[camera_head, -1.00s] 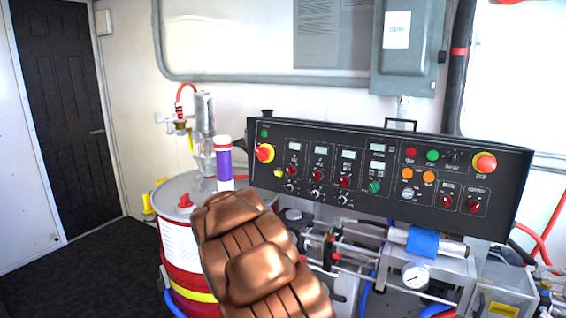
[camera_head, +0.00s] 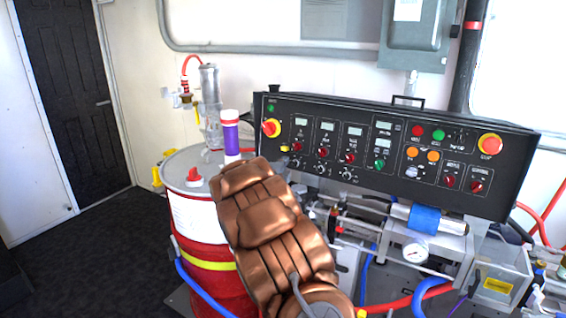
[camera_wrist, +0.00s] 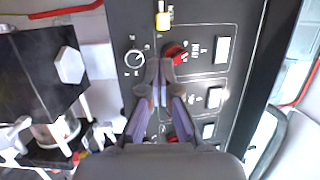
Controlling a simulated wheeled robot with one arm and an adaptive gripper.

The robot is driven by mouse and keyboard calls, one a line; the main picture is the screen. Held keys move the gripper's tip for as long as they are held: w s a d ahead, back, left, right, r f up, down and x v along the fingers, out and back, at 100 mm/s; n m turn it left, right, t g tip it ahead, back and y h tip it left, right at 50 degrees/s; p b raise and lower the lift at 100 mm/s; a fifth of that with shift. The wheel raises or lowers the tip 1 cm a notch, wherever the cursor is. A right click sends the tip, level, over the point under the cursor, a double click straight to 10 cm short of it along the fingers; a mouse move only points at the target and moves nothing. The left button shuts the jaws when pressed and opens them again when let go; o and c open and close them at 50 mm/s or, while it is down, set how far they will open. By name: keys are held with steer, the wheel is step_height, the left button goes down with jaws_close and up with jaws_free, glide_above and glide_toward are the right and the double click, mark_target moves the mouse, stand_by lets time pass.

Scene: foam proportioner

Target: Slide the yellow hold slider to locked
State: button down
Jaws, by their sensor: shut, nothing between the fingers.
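The small yellow slider (camera_wrist: 163,20) is at the top of the wrist view, on the black control panel (camera_wrist: 235,20). A small yellow piece, seemingly the same slider (camera_head: 285,148), shows at the panel's left part in the head view. A pale part adjoins it; its exact position along its travel is too small to tell. My gripper (camera_wrist: 160,72) is shut and empty over the panel, below the slider in the wrist picture and apart from it.
A red knob (camera_wrist: 176,53) and a white-ringed dial (camera_wrist: 134,62) lie close beside my fingertips. A red drum (camera_head: 215,255) with a purple-banded cylinder (camera_head: 230,133) stands left of the panel.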

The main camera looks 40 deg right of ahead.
mark_target(284, 150)
steer(key=p+x, duration=0.2)
steer(key=x, duration=0.4)
steer(key=shift+w+d+p, duration=0.15)
steer(key=shift+p, duration=0.15)
steer(key=shift+w+d+f, duration=0.1)
steer(key=shift+w+d, duration=0.1)
steer(key=shift+d, duration=0.25)
steer(key=w+b, duration=0.1)
steer(key=b, duration=0.1)
steer(key=w+a+b, duration=0.1)
steer(key=shift+r+b, duration=0.4)
steer(key=shift+w+b, duration=0.15)
steer(key=shift+b, duration=0.5)
steer(key=shift+f+b, duration=0.1)
steer(key=shift+b, duration=0.25)
steer(key=shift+w+f+b, duration=0.2)
steer(key=shift+f+b, duration=0.1)
steer(key=shift+b, duration=0.7)
